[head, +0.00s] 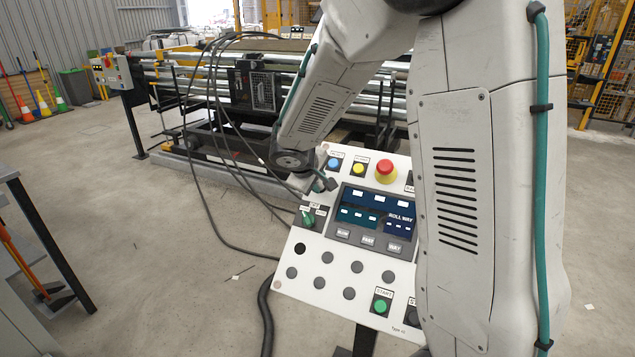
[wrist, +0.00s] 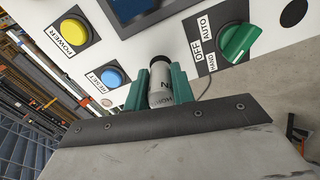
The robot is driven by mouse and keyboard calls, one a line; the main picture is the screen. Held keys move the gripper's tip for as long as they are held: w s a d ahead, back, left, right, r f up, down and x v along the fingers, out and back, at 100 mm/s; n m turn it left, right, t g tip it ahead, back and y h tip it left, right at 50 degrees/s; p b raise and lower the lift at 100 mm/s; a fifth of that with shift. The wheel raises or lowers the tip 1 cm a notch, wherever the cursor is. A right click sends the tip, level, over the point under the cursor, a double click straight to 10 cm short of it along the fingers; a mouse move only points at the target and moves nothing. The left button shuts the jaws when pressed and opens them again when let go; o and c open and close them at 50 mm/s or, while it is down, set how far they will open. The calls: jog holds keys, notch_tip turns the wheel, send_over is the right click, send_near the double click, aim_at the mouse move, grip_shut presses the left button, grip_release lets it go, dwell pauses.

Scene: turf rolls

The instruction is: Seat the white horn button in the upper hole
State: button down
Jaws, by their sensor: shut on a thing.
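The horn button (wrist: 160,92) is a pale grey-white barrel with dark lettering and a black end. In the wrist view it sits between the green fingers of my gripper (wrist: 158,76), which are shut on it. Its black end points toward the panel face. In the head view my gripper (head: 318,184) is over the panel's left side, near the display; the button is hard to make out there. An open black hole (head: 300,248) is at the panel's left edge, below the green selector. It also shows in the wrist view at the top right (wrist: 293,13), apart from the button.
The white control panel (head: 312,268) carries a green selector switch (head: 308,218), a blue button (head: 333,163), a yellow button (head: 358,169) and a red mushroom button (head: 386,171). Several grey round plugs sit low on it. My arm hides its right side. Dark cables hang left of it.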

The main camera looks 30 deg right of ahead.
jog(key=shift+x, duration=1.1)
jog(key=c, duration=1.1)
grip_release()
jog(key=v, duration=0.7)
jog(key=shift+s+a+r, duration=0.15)
jog(key=shift+a+r, duration=0.1)
